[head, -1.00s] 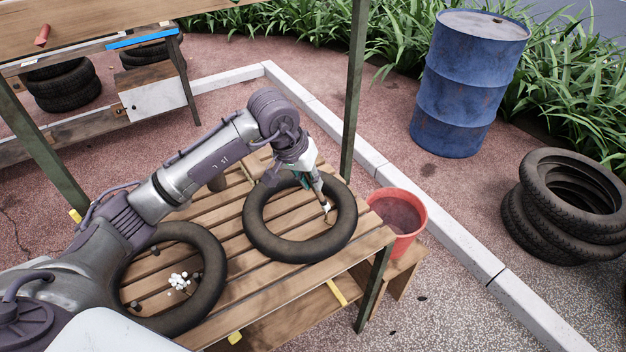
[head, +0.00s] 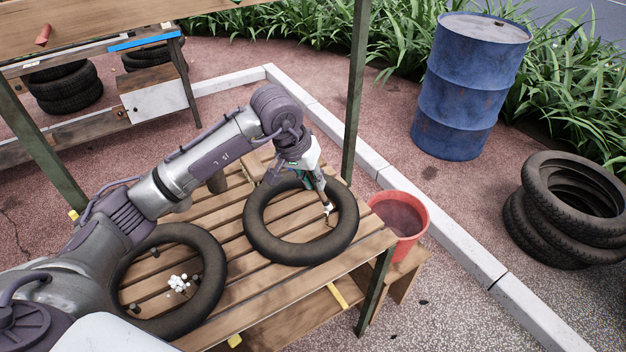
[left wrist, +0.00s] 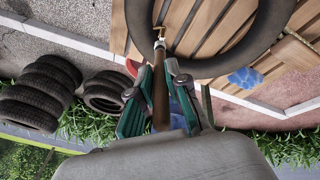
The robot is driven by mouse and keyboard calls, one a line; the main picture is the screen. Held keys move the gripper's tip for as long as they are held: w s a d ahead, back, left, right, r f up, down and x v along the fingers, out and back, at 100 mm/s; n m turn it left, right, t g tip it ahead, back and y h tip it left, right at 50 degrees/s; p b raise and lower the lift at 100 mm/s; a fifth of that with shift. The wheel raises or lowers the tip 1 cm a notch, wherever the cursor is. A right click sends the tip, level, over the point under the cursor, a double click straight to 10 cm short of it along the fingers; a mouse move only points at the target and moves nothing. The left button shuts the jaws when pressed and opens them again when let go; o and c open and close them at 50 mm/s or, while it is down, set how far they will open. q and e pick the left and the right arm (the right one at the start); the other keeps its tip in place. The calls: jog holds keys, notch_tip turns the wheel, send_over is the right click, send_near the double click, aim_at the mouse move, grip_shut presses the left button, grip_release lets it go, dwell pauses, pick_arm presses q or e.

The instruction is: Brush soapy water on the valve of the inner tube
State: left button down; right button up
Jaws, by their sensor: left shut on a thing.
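A black inner tube (head: 300,252) lies flat on the slatted wooden table and also shows in the left wrist view (left wrist: 228,62). My left gripper (head: 312,178) is over its far right side, shut on a brush (left wrist: 160,95) with a brown wooden handle. The brush points down, its pale tip (head: 328,208) at the inner edge of the ring. In the left wrist view a small brass-coloured stem, seemingly the valve (left wrist: 158,28), is close to the brush tip; I cannot tell if they touch. A red bucket (head: 423,218) with dark liquid stands beyond the table's right end.
A second black ring (head: 213,262) lies at the table's near left, with a cluster of white lumps (head: 178,284) inside it. A green post (head: 355,90) rises behind the table. A blue drum (head: 462,95) and stacked tyres (head: 570,215) stand on the ground at right.

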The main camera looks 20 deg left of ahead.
pick_arm(q)
jog(key=shift+r+p, duration=1.5)
jog(key=shift+r, duration=2.8)
jog(key=s+f, duration=0.2)
jog(key=s, duration=0.8)
jog(key=shift+d+f, duration=0.15)
jog(key=shift+d, duration=0.2)
